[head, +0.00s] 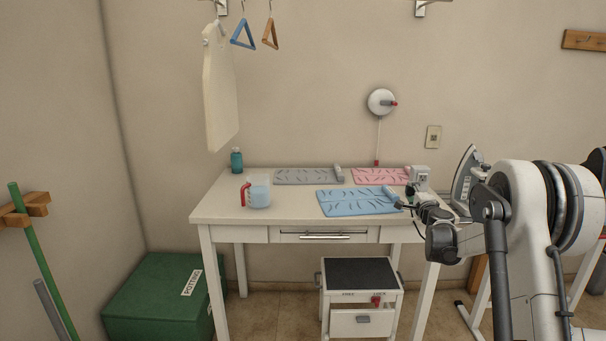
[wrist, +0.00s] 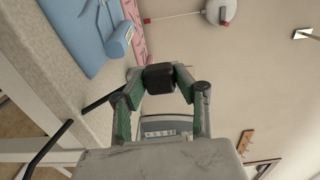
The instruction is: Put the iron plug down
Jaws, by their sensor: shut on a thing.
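The iron plug (wrist: 160,77) is a small black block held between the green fingertips of my gripper (wrist: 160,84) in the wrist view. My gripper is shut on it. In the head view my gripper (head: 411,191) is over the right end of the white table (head: 285,212), beside a light blue mat (head: 345,203). The plug is hard to make out there. I cannot tell whether it touches the table. A white iron (head: 464,174) stands upright to the right, partly hidden by my arm.
A white socket box (head: 420,173) stands just behind my gripper. Pink (head: 376,174) and grey (head: 305,176) mats lie at the back. A cup with a red handle (head: 258,193) and a teal bottle (head: 237,160) are at the left. The table's front left is clear.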

